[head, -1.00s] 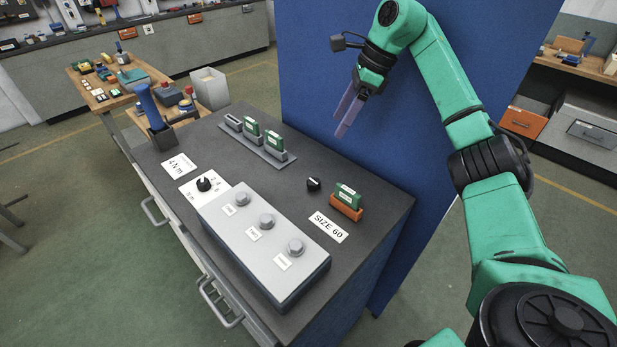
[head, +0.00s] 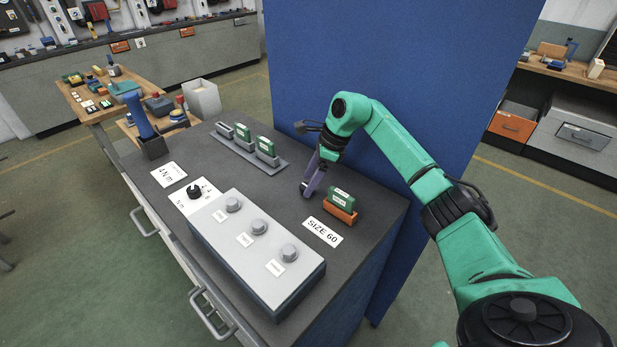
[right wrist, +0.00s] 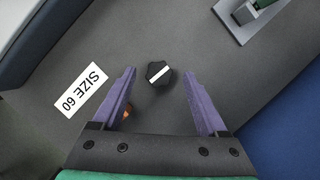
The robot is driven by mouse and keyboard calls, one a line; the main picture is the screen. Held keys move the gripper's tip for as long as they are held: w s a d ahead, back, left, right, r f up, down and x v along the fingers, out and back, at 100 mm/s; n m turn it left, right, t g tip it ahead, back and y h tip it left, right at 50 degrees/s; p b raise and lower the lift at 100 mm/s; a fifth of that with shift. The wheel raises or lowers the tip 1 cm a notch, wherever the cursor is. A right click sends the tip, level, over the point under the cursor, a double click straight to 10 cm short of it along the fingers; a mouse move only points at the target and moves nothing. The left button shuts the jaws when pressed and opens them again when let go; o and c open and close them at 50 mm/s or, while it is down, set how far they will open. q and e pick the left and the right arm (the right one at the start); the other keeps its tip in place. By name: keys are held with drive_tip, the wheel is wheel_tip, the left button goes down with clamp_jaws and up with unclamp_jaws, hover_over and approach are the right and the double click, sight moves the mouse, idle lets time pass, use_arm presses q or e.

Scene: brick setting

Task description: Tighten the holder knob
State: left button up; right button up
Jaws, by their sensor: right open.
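The small black knob, the likely holder knob (right wrist: 158,74), stands on the dark bench top beside the orange holder (head: 341,213). A white stripe crosses its top at a slant in the right wrist view. The orange holder carries a green block (head: 341,197). My right gripper (head: 311,189) has purple fingers and points down at the knob, mostly covering it in the head view. In the right wrist view my right gripper (right wrist: 159,77) is open, with the knob between its fingertip lines; I cannot tell whether they touch. My left gripper is not in view.
A "SIZE 60" label (head: 322,232) lies beside the knob. A grey box with several round knobs (head: 262,245) stands in front. A black dial (head: 194,191) is at its left. A grey rack (head: 247,152) with green blocks stands behind. A blue panel (head: 400,80) rises behind the bench.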

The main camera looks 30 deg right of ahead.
drive_tip(key=shift+w+a+f, duration=0.1)
drive_tip(key=shift+a+f, duration=0.1)
drive_tip(key=shift+f, duration=0.4)
clamp_jaws()
